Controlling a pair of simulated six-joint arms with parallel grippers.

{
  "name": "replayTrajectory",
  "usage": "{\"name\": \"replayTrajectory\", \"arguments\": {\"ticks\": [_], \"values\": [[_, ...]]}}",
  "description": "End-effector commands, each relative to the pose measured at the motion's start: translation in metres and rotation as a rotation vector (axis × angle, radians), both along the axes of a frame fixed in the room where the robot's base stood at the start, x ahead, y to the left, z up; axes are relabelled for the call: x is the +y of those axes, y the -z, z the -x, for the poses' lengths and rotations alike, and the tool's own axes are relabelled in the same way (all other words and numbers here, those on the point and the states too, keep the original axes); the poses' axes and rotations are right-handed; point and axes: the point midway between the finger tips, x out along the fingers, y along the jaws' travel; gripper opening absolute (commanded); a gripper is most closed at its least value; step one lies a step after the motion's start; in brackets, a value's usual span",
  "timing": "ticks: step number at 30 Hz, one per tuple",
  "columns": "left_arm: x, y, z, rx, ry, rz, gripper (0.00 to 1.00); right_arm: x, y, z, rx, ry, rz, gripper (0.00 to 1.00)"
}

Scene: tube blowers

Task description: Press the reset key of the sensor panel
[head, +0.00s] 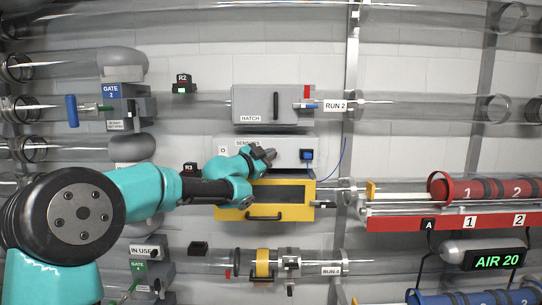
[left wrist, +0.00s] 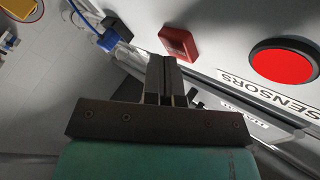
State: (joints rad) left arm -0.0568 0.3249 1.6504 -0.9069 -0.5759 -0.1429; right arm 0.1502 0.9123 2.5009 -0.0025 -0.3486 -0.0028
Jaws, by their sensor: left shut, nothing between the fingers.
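The sensor panel (head: 290,143) is a pale box on the wall, below the grey hatch box and above a yellow-framed box. My left gripper (head: 271,155) is shut and empty in front of its middle, hiding part of its face and label. In the left wrist view the SENSORS label (left wrist: 275,100) lies right of the closed fingers (left wrist: 168,60). A small red square block (left wrist: 178,43) sits just beyond the fingertips, and a large round red button (left wrist: 285,64) is at the right. No reset lettering is readable, and contact cannot be told. My right gripper is out of view.
A blue plug (head: 307,155) with a cable is at the panel's right end. The grey hatch box (head: 252,104) is above. The yellow-framed box (head: 302,213) with a handle is below. Clear tubes run across the wall. A red rack (head: 390,223) stands at the right.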

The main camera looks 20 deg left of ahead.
Motion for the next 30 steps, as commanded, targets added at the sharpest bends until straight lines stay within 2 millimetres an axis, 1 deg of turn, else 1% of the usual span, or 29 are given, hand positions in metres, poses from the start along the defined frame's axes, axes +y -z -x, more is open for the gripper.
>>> {"name": "replayTrajectory", "arguments": {"ticks": [20, 30], "values": [[0.001, 0.0, -0.003, 0.0, 0.0, 0.0, 0.0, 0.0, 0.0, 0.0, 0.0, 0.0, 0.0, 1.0], [-0.003, 0.0, 0.008, 0.0, 0.0, 0.001, 0.0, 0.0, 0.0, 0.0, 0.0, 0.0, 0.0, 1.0]]}}
